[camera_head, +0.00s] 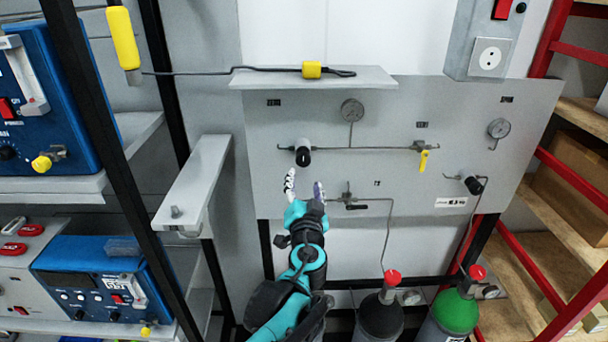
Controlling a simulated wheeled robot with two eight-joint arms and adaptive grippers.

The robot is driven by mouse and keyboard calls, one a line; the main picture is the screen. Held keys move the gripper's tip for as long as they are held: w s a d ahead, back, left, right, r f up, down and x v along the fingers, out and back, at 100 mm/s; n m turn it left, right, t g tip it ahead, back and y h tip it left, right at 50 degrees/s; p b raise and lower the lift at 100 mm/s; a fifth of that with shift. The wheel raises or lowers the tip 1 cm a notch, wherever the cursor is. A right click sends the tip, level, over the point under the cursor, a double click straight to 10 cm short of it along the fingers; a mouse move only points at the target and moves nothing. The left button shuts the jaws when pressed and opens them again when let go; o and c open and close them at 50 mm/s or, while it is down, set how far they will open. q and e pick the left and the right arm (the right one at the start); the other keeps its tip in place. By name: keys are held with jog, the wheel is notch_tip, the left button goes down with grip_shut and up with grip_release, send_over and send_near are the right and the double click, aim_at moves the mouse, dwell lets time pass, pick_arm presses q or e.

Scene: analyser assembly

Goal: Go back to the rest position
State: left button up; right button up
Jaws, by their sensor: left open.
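My left gripper (304,190) is in front of the grey gas panel (400,105), at its lower left. Its two fingers point up and stand apart, with nothing between them. The fingertips are just below a black knob (302,152) on the panel; I cannot tell whether they touch it. A small valve (348,198) on a thin pipe is right of the gripper. My teal and black arm comes up from the bottom of the picture. My right gripper does not show.
A grey shelf arm (197,180) juts out left of my gripper. Blue analysers (45,95) stand on the left rack. Gas cylinders with red caps (392,277) stand below the panel. A red-framed rack (570,180) is at right.

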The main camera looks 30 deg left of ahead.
pick_arm(q)
jog(key=shift+s+d, duration=0.25)
jog(key=shift+s, duration=0.15)
jog(key=shift+f, duration=0.1)
jog(key=s+d+f+n+g+h+b, duration=0.1)
jog(key=s+f+g+b, duration=0.3)
jog(key=f, duration=0.6)
jog(key=s+d+f+n+g+h+b, duration=0.1)
jog(key=s+d+f+h+b, duration=0.1)
jog(key=s+f+b, duration=0.6)
jog(key=s+d+f+m+g+h+b, duration=0.1)
jog(key=s+d+f+h+b, duration=0.1)
jog(key=d+f, duration=0.4)
jog(key=s+d+f+g+h+b, duration=0.1)
jog(key=s+d+f+h, duration=0.3)
jog(key=f, duration=0.6)
jog(key=shift+d+m+g+b, duration=0.4)
jog(key=shift+d+g, duration=0.3)
jog(key=shift+d, duration=0.2)
